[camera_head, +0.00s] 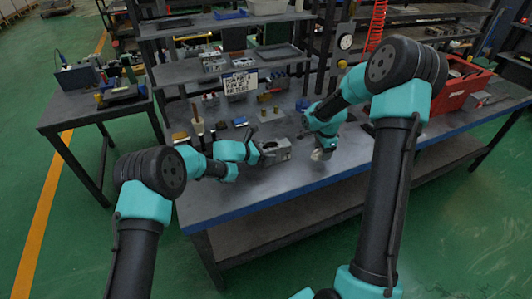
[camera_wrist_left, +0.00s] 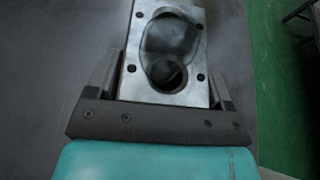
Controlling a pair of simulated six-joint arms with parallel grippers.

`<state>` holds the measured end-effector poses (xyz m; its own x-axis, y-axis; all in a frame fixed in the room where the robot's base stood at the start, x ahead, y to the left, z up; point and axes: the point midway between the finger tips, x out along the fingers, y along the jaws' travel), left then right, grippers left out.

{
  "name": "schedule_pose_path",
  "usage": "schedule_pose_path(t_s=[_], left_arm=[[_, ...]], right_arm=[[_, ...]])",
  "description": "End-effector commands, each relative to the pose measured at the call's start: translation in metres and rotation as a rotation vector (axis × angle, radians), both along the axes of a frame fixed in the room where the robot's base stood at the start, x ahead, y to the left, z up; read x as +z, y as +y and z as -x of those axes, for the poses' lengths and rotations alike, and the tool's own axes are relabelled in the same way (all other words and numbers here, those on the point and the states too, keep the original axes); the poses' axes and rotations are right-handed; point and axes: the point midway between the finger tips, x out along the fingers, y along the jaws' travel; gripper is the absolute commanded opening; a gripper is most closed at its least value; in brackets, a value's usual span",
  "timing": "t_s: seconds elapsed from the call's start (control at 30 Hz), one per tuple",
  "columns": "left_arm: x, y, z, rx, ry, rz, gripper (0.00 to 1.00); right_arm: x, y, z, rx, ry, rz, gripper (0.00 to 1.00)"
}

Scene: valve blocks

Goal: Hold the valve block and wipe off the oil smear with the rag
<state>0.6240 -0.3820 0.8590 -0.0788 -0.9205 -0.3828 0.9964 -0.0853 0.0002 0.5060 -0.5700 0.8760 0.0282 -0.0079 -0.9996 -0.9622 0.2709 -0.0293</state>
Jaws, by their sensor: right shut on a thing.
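The valve block (camera_head: 275,151) is a grey metal block on the workbench. In the left wrist view the block (camera_wrist_left: 197,80) shows a large bore, small holes and a dark, glossy oil smear (camera_wrist_left: 170,38) across its face. My left gripper (camera_head: 250,149) is at the block's left side. In its wrist view the fingers (camera_wrist_left: 165,85) stand on either side of the block; whether they press on it is not clear. My right gripper (camera_head: 321,145), to the right of the block, is shut on a small pale grey thing, apparently the rag (camera_head: 321,155).
The workbench (camera_head: 240,198) has a clear front strip. Behind the block are a sign (camera_head: 239,83), fittings and a brush-like tool (camera_head: 197,119). A red bin (camera_head: 462,90) stands at the right. A side table (camera_head: 95,105) stands at the left.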

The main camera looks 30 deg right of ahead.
Motion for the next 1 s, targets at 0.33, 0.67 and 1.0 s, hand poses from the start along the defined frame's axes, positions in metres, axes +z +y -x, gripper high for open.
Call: schedule_pose_path(t_s=[0.33, 0.67, 1.0], left_arm=[[0.0001, 0.0002, 0.0, 0.0, 0.0, 0.0, 0.41], [0.0, 0.0002, 0.0, 0.0, 0.0, 0.0, 0.09], [0.0, 0.0003, 0.0, 0.0, 0.0, 0.0, 0.0]], right_arm=[[0.0001, 0.0, 0.0, 0.0, 0.0, 0.0, 0.41], [0.0, 0.0, 0.0, 0.0, 0.0, 0.0, 0.41], [0.0001, 0.0, 0.0, 0.0, 0.0, 0.0, 0.41]])
